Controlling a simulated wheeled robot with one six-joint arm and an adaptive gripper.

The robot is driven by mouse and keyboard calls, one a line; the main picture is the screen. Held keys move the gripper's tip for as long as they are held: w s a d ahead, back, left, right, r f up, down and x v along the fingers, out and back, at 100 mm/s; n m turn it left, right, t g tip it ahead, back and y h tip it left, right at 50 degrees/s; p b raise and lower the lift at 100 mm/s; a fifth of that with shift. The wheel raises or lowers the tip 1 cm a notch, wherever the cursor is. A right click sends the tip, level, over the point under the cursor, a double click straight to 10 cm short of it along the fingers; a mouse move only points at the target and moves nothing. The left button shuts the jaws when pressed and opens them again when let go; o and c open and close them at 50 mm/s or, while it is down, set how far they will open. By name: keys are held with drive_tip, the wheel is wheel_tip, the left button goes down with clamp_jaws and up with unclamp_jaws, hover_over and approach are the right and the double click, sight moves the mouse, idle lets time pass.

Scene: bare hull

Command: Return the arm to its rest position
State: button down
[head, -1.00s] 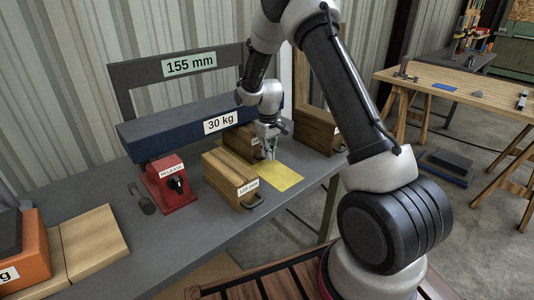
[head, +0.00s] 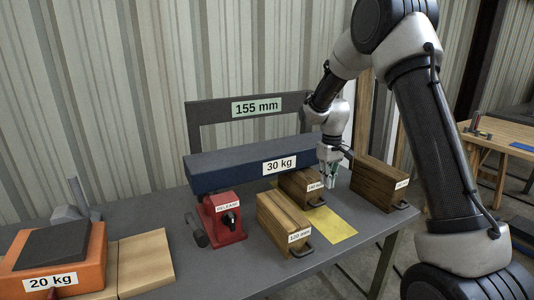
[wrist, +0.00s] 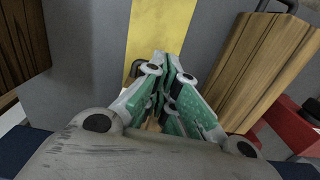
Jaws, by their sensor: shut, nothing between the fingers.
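My arm reaches from the right of the head view over the grey bench (head: 250,265). My gripper (head: 331,192) points down, empty and shut, above the far part of a yellow patch (head: 332,228). It is beside a wooden block (head: 298,187) with a small label. In the wrist view the green-padded fingers (wrist: 166,62) meet at their tips, with the yellow patch (wrist: 155,28) below and beyond them.
A block labelled 120 mm (head: 280,220) stands in front, another wooden block (head: 378,182) to the right. A blue 30 kg beam (head: 235,172) lies behind, above a red RELEASE box (head: 219,218). An orange 20 kg weight (head: 85,268) sits at left.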

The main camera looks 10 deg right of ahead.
drive_tip(key=s+d+r+m+t, duration=0.1)
drive_tip(key=s+r, duration=0.5)
drive_tip(key=s, duration=0.5)
drive_tip(key=s+d+r+m+t, duration=0.1)
drive_tip(key=s+d+r+t, duration=0.1)
drive_tip(key=s+r, duration=0.5)
drive_tip(key=s+d+r+m+t, duration=0.1)
drive_tip(key=s+r, duration=0.6)
drive_tip(key=s, duration=1)
drive_tip(key=shift+s+d+m+t, duration=0.2)
drive_tip(key=shift+d+m+t, duration=0.1)
drive_tip(key=shift+d, duration=0.2)
drive_tip(key=c, duration=2.2)
unclamp_jaws()
drive_tip(key=shift+r, duration=0.1)
